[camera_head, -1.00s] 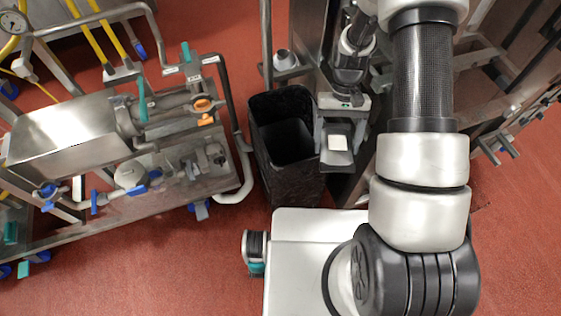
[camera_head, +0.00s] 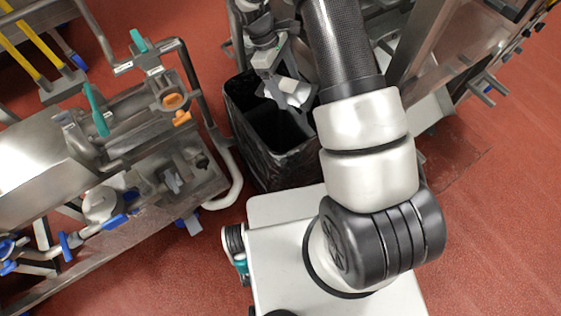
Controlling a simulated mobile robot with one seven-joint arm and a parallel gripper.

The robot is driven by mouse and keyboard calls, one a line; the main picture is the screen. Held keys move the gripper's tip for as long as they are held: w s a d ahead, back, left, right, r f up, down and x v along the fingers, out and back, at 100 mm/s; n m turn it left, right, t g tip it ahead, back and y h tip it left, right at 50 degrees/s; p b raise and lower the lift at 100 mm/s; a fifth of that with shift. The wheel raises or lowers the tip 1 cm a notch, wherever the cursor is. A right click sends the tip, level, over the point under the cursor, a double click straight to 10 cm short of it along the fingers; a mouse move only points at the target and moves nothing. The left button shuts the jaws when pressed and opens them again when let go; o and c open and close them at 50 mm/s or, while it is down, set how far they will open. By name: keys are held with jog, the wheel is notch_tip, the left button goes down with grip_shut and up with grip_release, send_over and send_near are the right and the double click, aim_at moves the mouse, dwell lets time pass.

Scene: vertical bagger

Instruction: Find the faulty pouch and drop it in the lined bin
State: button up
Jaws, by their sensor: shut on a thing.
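The lined bin (camera_head: 285,168) is tall and black, with an open top, and stands left of my arm. My gripper (camera_head: 283,90) is over the back right part of the bin's opening. It is shut on a small white pouch (camera_head: 297,92), which shows at the jaws above the rim. The picture is too small to show any fault on the pouch. My arm hides part of the area to the right of the bin.
A steel pump skid (camera_head: 150,160) with pipes and valves stands close to the left of the bin. Steel machine framing (camera_head: 450,50) is at the upper right. Red floor (camera_head: 490,200) is clear at the right.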

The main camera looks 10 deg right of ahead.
jog(key=w+f+n+b, duration=0.1)
jog(key=w+n+t+b, duration=0.1)
jog(key=w+n, duration=0.1)
jog(key=w+f+n+t+b, duration=0.1)
jog(key=w+n+b, duration=0.1)
jog(key=shift+w+a+f+h, duration=0.1)
jog(key=shift+f+h, duration=0.2)
jog(key=shift+h, duration=0.1)
notch_tip(320, 180, down, 6)
jog(key=b, duration=0.4)
jog(key=shift+r, duration=0.15)
jog(key=o, duration=1.3)
jog(key=s+p+v, duration=0.1)
jog(key=p+v, duration=0.1)
jog(key=v, duration=1.5)
jog(key=shift+w+r+p, duration=0.25)
jog(key=shift+w+p, duration=0.1)
jog(key=shift+w, duration=0.15)
jog(key=shift+r, duration=0.1)
